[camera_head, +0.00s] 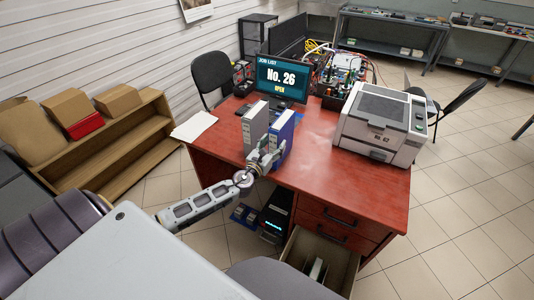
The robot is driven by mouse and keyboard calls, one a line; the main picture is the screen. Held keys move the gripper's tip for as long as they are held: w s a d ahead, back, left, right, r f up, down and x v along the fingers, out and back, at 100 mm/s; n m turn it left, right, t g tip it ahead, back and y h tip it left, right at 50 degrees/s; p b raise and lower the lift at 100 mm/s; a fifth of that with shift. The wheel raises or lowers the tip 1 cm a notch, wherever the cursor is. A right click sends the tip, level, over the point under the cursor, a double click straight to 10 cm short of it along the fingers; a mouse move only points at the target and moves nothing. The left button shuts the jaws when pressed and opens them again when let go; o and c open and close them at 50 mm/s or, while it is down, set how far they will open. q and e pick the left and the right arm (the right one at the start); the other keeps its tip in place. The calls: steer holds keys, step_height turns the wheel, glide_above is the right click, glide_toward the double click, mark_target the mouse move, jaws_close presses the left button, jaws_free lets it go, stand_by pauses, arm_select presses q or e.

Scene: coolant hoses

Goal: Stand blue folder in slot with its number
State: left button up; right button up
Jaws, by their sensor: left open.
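A blue folder (283,139) stands upright on the red desk (325,168), just right of a grey folder (254,125). My left gripper (266,156) is at the near side of the two folders, close to the blue one's lower front. It is open; whether it touches a folder is unclear. A screen (283,78) behind the folders reads "JOB LIST No. 26 OPEN". Any numbers on the folders are too small to read. No numbered slot can be made out. My right gripper is not in view.
A printer (383,120) fills the desk's right side. White papers (194,127) lie at its left edge. An open drawer (320,262) juts out at the front right. A wooden shelf (110,148) with boxes stands left. The desk's front middle is clear.

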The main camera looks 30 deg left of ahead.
arm_select(q)
steer(key=shift+s+d, duration=0.15)
steer(key=shift+s, duration=2.35)
steer(key=shift+o, duration=0.5)
